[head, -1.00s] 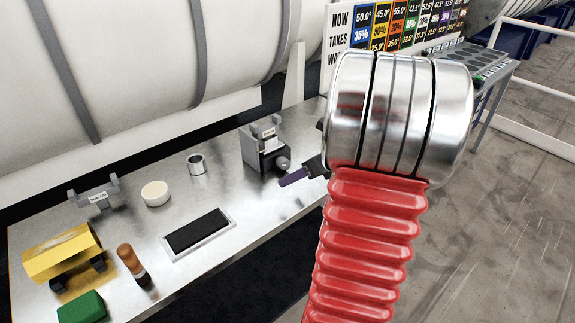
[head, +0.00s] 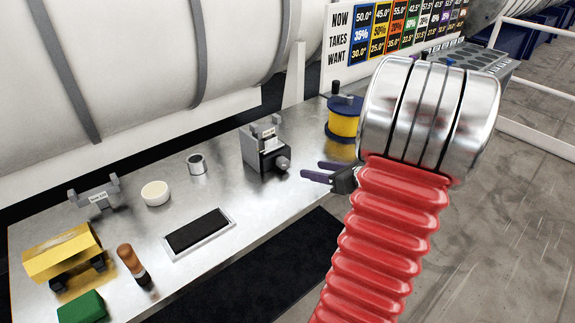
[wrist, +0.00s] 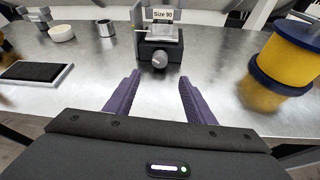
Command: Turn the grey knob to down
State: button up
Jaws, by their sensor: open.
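The grey knob (head: 283,162) sits on the front of a dark block under a grey cradle (head: 262,142) on the metal bench. In the wrist view the knob (wrist: 160,60) is straight ahead, between and beyond the fingertips, below a cradle labelled "Size 90" (wrist: 162,16). Which way the knob points is too small to tell. My gripper (head: 313,172) has two purple fingers, apart and empty, a short way from the knob and not touching it. In the wrist view my gripper (wrist: 158,82) shows both fingers spread wide.
A yellow and blue spool (head: 343,122) stands right of the cradle. A silver cup (head: 197,164), a white round tub (head: 155,193) and a black pad in a tray (head: 198,232) lie to the left. A yellow piece (head: 62,254) is farther left. The bench between gripper and knob is clear.

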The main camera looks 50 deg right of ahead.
aim_at(286, 164)
jog(key=x, duration=1.3)
jog(key=shift+w+f, duration=0.15)
jog(key=shift+w, duration=0.1)
jog(key=c, duration=1.1)
